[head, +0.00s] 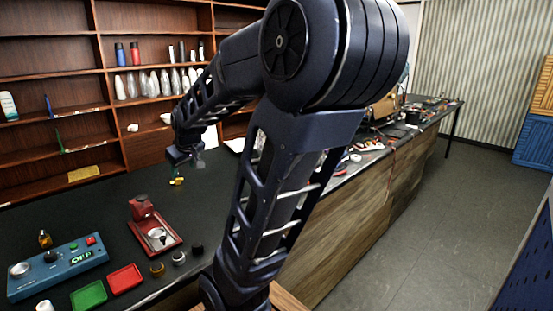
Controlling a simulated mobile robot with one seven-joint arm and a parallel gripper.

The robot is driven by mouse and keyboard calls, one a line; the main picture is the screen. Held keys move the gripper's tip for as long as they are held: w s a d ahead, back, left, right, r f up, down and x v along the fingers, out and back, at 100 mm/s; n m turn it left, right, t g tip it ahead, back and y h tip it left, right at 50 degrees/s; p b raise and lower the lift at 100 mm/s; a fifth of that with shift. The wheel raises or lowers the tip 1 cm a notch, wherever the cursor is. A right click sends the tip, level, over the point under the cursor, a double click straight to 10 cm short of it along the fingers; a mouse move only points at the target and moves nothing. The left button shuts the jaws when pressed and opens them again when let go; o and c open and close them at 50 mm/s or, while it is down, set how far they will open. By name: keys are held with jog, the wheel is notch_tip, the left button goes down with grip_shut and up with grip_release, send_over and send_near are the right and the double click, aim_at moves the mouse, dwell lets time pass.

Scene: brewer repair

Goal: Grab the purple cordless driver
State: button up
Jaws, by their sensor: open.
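I cannot make out a purple cordless driver in the head view; my arm covers much of the middle of the counter. My gripper (186,160) is small and far off, above the back part of the dark counter (95,200). It is open, and I see nothing held in it. A small yellow object (178,181) lies just below it on the counter; it is too small to identify.
A red device (150,226), a blue control box (58,268), a green tray (88,296) and a red tray (125,279) stand at the near left. Wooden shelves (60,85) rise behind. Tools clutter the counter's far right. Open floor (420,215) lies right.

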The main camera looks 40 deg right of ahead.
jog(key=w+d+f+n+t+h, duration=0.1)
jog(key=w+d+f+h, duration=0.2)
jog(key=d, duration=0.5)
jog(key=w+d+f+n, duration=0.2)
jog(key=w+d+f, duration=0.2)
jog(key=w+d, duration=0.3)
jog(key=w+d+f+n+t+h, duration=0.1)
jog(key=w+d+f+h, duration=0.15)
jog(key=d, duration=0.65)
jog(key=s+d+f+n+t+h, duration=0.1)
jog(key=d+f+n+t+h, duration=0.2)
jog(key=d+n, duration=1)
jog(key=s+d+f+n+t+h, duration=0.1)
jog(key=d+f+n+t, duration=0.35)
jog(key=d+n, duration=0.85)
jog(key=shift+w+d+f+m+g, duration=0.1)
jog(key=shift+w+d+m+g, duration=0.3)
jog(key=shift+w+d, duration=1.5)
jog(key=shift+w+d+f+m+g, duration=0.1)
jog(key=shift+w+d+m, duration=0.5)
jog(key=shift+w+d, duration=1.25)
jog(key=shift+w+a, duration=0.25)
grip_shut()
